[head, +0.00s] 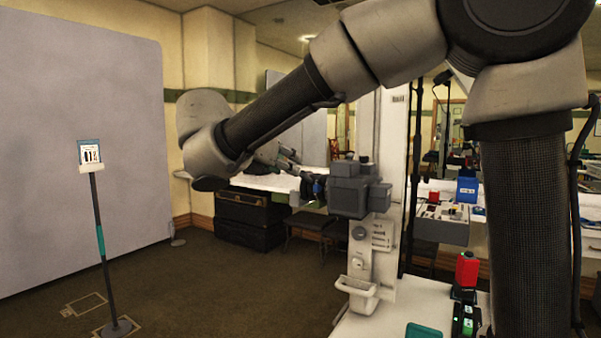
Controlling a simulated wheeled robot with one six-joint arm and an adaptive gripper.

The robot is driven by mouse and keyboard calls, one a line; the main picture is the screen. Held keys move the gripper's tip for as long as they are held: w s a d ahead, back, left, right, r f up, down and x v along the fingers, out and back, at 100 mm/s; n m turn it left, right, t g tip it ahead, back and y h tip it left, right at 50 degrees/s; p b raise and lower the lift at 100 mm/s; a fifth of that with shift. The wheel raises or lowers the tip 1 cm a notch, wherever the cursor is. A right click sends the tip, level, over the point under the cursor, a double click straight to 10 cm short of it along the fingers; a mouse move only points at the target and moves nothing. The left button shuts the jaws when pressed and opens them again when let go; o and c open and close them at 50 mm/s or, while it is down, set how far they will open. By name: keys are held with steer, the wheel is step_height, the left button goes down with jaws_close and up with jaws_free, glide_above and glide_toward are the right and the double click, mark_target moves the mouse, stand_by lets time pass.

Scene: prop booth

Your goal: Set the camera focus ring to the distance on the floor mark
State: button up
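The camera (355,190) is a dark grey boxy body mounted on a white column, with its lens pointing left. A blue ring (319,187) shows on the lens, partly hidden; I cannot read any scale on it.
A large grey panel (75,130) fills the left. A dark trunk (250,212) and a stool stand behind the lens. The carpet between stand and table is clear.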

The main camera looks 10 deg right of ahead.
mark_target(302, 172)
steer(key=x, duration=0.7)
steer(key=shift+w+d+f, duration=0.2)
steer(key=shift+d+f, duration=0.05)
steer(key=shift+d, duration=0.05)
jaws_close()
